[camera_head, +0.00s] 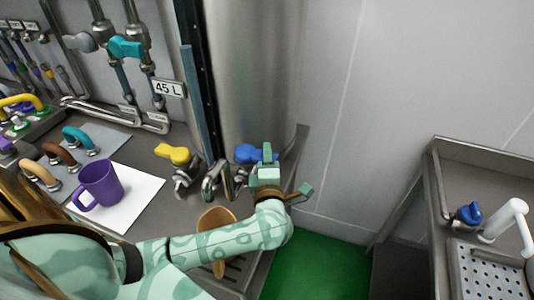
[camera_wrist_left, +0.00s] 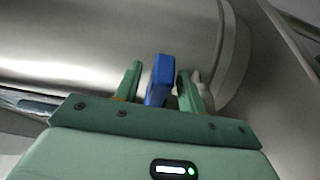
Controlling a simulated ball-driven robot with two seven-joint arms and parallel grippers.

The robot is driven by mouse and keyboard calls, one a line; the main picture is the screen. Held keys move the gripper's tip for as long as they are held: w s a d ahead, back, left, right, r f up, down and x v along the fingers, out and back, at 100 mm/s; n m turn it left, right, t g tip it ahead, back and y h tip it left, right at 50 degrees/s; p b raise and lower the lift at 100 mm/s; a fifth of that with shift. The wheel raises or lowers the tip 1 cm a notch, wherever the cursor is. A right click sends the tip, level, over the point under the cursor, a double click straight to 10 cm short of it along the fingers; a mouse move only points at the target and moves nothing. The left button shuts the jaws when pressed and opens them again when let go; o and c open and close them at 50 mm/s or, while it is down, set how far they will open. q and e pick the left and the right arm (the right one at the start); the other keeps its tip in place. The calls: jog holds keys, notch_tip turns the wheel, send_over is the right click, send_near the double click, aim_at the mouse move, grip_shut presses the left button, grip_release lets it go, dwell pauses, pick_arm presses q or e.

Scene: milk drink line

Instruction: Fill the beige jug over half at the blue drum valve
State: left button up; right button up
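The beige jug (camera_head: 217,221) stands below the metal spout on the drain grate, partly hidden by my left forearm. I cannot tell its fill level. The blue valve handle (camera_head: 246,153) is at the foot of the large steel drum (camera_head: 253,70). My left gripper (camera_head: 266,163) is at this handle and covers part of it. In the left wrist view the blue handle (camera_wrist_left: 160,82) stands between the two green fingers of the gripper (camera_wrist_left: 158,76). The fingers are apart, with a narrow gap visible on each side. My right gripper is not in view.
A yellow valve handle (camera_head: 173,153) sits left of the spout. A purple mug (camera_head: 100,184) stands on a white sheet (camera_head: 134,206) on the counter. A steel sink unit (camera_head: 437,190) with a white tap (camera_head: 512,222) is at the right. Green floor (camera_head: 315,265) lies between.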

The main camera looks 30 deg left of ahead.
pick_arm(q)
jog(key=shift+x, duration=1.1)
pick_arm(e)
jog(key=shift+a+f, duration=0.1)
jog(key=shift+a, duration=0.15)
pick_arm(q)
jog(key=shift+c, duration=0.3)
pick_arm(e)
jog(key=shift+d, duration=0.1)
pick_arm(q)
grip_shut()
jog(key=shift+s+r+m+t+h+p, duration=0.15)
jog(key=shift+s+m+t+h+p, duration=0.15)
jog(key=shift+m+t+h+p, duration=0.25)
jog(key=shift+s+d+m+t+h+p, duration=0.15)
jog(key=shift+m+h, duration=0.1)
jog(key=shift+h, duration=0.2)
jog(key=shift+s+m+t+h+p, duration=0.1)
jog(key=shift+m+h+p, duration=0.1)
jog(key=shift+h, duration=0.2)
jog(key=shift+s+d+m+t+h, duration=0.15)
jog(key=shift+m+t+h, duration=0.15)
jog(key=shift+m+h, duration=0.3)
jog(key=shift+f, duration=0.2)
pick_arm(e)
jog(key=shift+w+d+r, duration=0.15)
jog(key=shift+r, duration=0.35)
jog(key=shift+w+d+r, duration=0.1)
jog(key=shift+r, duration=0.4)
